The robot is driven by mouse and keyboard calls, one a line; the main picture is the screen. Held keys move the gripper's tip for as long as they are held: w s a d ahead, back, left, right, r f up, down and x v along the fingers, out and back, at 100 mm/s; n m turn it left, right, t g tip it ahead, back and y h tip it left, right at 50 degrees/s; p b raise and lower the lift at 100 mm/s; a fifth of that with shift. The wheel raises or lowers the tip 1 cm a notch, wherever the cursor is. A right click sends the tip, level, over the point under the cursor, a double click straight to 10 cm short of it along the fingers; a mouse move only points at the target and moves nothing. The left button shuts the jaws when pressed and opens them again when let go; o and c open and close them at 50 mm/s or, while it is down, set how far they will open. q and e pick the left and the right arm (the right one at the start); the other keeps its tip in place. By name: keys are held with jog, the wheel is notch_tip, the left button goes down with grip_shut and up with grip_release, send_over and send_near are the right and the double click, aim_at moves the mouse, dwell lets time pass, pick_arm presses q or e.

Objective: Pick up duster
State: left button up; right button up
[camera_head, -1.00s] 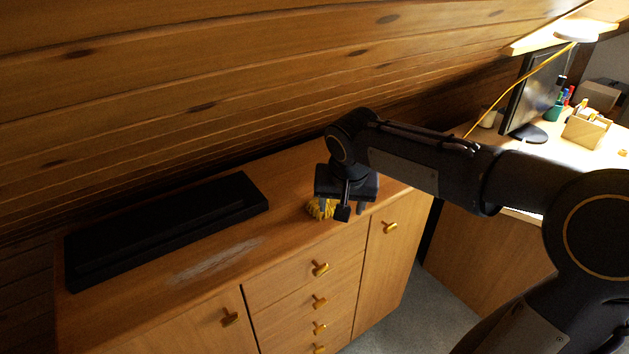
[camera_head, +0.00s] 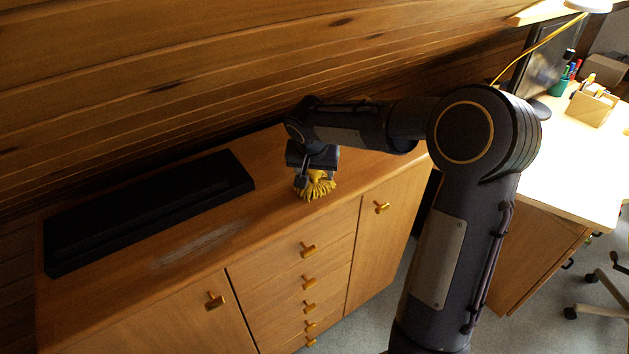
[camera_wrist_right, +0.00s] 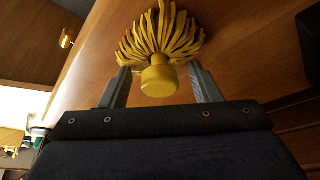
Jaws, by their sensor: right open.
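The duster (camera_head: 317,188) has a yellow fringe of strands and lies on top of the wooden cabinet (camera_head: 270,215), near its front edge. The right wrist view shows the duster (camera_wrist_right: 160,45) with its round yellow handle end pointing toward my gripper. My right gripper (camera_head: 312,182) is above the cabinet top at the duster. In the right wrist view its two fingers stand apart, one on each side of the handle (camera_wrist_right: 159,78), with gaps visible on both sides. The far tips of the strands spread beyond the fingers. My left gripper is not in view.
A long black box (camera_head: 150,210) lies on the cabinet top to the left. A pale scuffed patch (camera_head: 200,243) is in front of it. The sloping plank wall (camera_head: 200,80) hangs low behind the cabinet. A desk (camera_head: 570,150) with a monitor stands at the right.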

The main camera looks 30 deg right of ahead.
jog(key=c, duration=1.1)
jog(key=shift+r, duration=0.1)
jog(key=shift+r, duration=0.6)
jog(key=s+a+r, duration=0.3)
jog(key=r, duration=0.1)
jog(key=s+a+r, duration=0.3)
jog(key=s, duration=0.1)
jog(key=s+a+r+b, duration=0.1)
jog(key=s+a+r, duration=0.2)
jog(key=r, duration=0.1)
jog(key=shift+s+a+r, duration=0.2)
jog(key=shift+s+r, duration=0.1)
jog(key=shift+r, duration=0.05)
